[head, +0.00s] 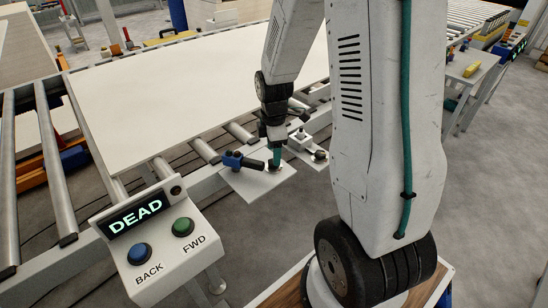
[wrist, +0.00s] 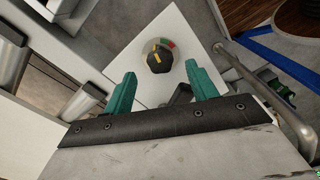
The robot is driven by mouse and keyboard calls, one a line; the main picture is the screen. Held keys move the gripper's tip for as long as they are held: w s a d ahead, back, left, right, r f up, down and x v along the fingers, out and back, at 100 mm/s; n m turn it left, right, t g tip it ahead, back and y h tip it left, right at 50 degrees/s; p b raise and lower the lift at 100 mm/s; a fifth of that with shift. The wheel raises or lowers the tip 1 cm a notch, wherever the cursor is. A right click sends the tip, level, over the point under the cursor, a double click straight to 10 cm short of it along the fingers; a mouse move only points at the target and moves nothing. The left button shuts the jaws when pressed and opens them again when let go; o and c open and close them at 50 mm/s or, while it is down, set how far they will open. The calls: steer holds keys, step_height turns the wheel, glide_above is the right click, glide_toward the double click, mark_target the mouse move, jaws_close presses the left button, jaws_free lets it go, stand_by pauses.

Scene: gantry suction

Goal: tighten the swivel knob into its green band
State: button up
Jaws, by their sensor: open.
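The swivel knob (wrist: 160,56) is round and black with a yellow pointer mark, on a pale plate (wrist: 150,25) in the wrist view. Small green and red marks show beside its upper right edge; the pointer appears turned away from them. My gripper (wrist: 161,70) is open, its two teal fingers spread on either side of the knob with a gap on each side. I cannot tell how deep the fingertips reach. In the head view my gripper (head: 275,157) points down over the small plate (head: 250,186) beside the conveyor; the knob is mostly hidden there.
A blue-and-black fitting (head: 240,161) stands just left of my gripper. Another small device (head: 302,142) sits to its right. A large white panel (head: 190,85) lies on the rollers. A control box (head: 165,240) with BACK and FWD buttons shows DEAD at the front left.

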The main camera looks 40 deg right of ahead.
steer(key=shift+f, duration=1.75)
steer(key=shift+c, duration=0.3)
steer(key=c, duration=0.9)
steer(key=m, duration=0.5)
steer(key=o, duration=1)
steer(key=shift+c, duration=0.2)
steer(key=shift+r, duration=0.1)
steer(key=shift+r, duration=3.85)
